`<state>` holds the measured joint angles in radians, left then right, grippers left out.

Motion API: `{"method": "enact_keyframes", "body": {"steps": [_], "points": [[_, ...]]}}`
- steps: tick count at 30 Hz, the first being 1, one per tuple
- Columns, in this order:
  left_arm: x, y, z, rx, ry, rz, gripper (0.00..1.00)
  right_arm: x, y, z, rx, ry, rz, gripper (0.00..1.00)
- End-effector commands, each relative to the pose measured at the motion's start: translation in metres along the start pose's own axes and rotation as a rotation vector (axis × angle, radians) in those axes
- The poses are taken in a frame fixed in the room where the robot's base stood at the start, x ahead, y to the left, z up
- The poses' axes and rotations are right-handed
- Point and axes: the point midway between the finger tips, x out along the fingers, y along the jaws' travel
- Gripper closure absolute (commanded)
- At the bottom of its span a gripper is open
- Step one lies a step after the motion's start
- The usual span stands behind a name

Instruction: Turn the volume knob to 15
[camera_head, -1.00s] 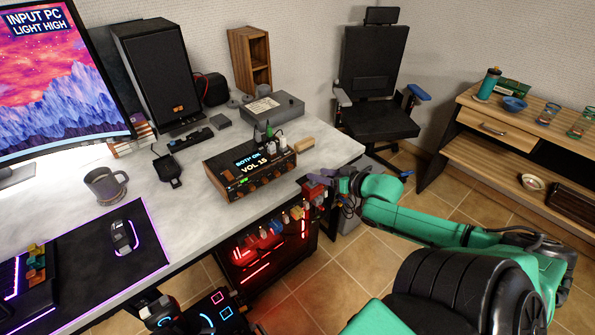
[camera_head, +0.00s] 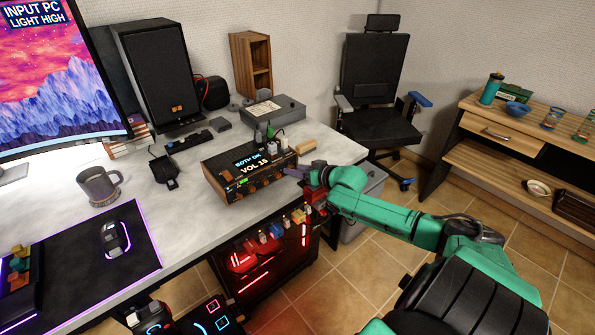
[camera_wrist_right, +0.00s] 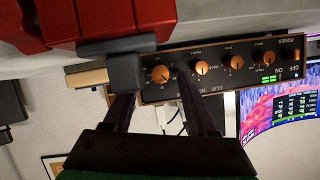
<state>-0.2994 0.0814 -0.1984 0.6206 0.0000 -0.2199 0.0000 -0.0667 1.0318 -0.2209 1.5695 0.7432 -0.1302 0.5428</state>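The amplifier (camera_head: 222,176) is a dark box on the desk with orange knobs along its front. Its display (camera_head: 252,163) reads "BOTH ON" and appears to read "VOL 15", though the last digit is slightly blurred. My right gripper (camera_head: 299,171) is at the right end of the amplifier's front. In the right wrist view the panel is upside down, and the end knob (camera_wrist_right: 162,74) shows between the fingertips of my open right gripper (camera_wrist_right: 158,80). I cannot tell whether the fingers touch it. The knob labels are too small to read. My left gripper is not in view.
A grey box (camera_head: 272,109) stands behind the amplifier and a speaker (camera_head: 158,75) behind it to the left. A mug (camera_head: 99,186) and mouse (camera_head: 114,238) are at the left. A red-lit computer case (camera_head: 262,255) stands below the desk edge, under my right arm.

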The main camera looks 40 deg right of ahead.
Motion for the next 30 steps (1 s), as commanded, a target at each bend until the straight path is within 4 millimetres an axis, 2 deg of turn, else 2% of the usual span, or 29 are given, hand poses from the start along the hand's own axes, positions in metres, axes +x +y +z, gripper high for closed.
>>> {"method": "enact_keyframes", "body": {"steps": [1,3,4,9,15,23,24,26,27,30], "points": [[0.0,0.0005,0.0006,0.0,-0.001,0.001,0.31,-0.0001,-0.0001,0.0,0.0,0.0,0.0,0.64],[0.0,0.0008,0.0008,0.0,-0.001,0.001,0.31,-0.0001,-0.0002,0.0001,0.0,0.0,0.0,0.9],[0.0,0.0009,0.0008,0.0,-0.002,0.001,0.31,-0.0001,-0.0002,0.0001,0.0,0.0,0.0,1.0],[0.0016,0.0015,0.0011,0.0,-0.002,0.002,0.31,0.0003,-0.0002,0.0002,0.007,0.001,-0.006,1.0],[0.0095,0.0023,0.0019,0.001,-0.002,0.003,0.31,0.0005,0.0013,0.0011,0.105,0.0,-0.047,1.0],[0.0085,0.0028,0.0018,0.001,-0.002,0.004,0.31,-0.0003,0.0016,0.0003,0.123,0.0,-0.051,1.0],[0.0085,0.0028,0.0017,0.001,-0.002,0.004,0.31,-0.0003,0.0016,0.0003,0.123,0.0,-0.051,0.67],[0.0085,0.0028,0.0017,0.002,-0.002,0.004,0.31,-0.0003,0.0016,0.0003,0.122,0.0,-0.05,0.44],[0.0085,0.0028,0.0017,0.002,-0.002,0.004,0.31,-0.0003,0.0017,0.0003,0.122,0.0,-0.05,0.41],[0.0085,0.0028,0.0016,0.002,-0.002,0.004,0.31,-0.0003,0.0017,0.0003,0.122,0.0,-0.05,0.41]]}}
